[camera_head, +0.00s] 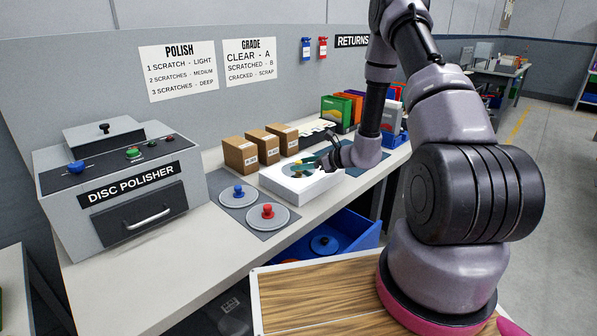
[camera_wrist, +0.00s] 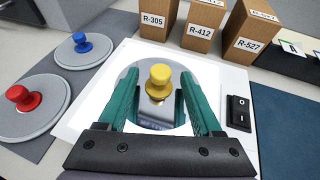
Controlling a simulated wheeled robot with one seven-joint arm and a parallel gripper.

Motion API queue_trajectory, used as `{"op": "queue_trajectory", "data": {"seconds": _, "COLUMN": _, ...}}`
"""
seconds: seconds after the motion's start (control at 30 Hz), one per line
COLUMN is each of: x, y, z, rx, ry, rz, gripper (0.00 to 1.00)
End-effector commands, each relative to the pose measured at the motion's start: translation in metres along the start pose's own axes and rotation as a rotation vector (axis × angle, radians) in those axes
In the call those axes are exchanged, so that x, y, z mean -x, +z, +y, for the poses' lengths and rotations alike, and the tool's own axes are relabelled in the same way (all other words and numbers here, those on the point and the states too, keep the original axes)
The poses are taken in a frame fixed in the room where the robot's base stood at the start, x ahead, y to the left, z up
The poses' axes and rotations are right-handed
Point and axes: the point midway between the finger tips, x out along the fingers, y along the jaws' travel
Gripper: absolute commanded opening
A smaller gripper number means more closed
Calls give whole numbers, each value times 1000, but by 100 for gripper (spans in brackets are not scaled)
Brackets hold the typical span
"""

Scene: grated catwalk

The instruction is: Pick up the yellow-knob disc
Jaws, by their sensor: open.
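The yellow-knob disc (camera_wrist: 134,82) lies on a white box with a black rocker switch, and its yellow knob (camera_wrist: 159,79) stands up from its middle. My gripper (camera_wrist: 155,78) is open, with its teal fingers on either side of the yellow knob in the wrist view. I cannot tell whether either finger touches the knob. In the head view my gripper (camera_head: 322,160) is over the white box (camera_head: 291,184); the disc shows only partly there, and the knob is hidden.
A blue-knob disc (camera_head: 238,196) and a red-knob disc (camera_head: 267,216) lie on a grey mat left of the white box. Small cardboard boxes (camera_head: 240,155) stand behind it. The disc polisher (camera_head: 120,190) is at the left. A blue bin (camera_head: 345,238) sits below the bench edge.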

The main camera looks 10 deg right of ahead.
Motion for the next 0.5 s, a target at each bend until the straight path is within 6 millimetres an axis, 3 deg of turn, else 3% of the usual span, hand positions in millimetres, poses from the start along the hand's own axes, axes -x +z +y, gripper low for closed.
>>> {"op": "queue_trajectory", "data": {"seconds": 0.1, "x": -16, "y": 0, "z": 0, "rx": 1, "ry": 1, "rz": 0, "gripper": 66}}
{"op": "queue_trajectory", "data": {"seconds": 0.33, "x": -18, "y": 0, "z": 0, "rx": 1, "ry": 0, "rz": 0, "gripper": 66}}
{"op": "queue_trajectory", "data": {"seconds": 0.37, "x": -18, "y": 0, "z": 0, "rx": 1, "ry": 0, "rz": 0, "gripper": 59}}
{"op": "queue_trajectory", "data": {"seconds": 0.5, "x": -18, "y": 0, "z": 0, "rx": 1, "ry": 0, "rz": 0, "gripper": 5}}
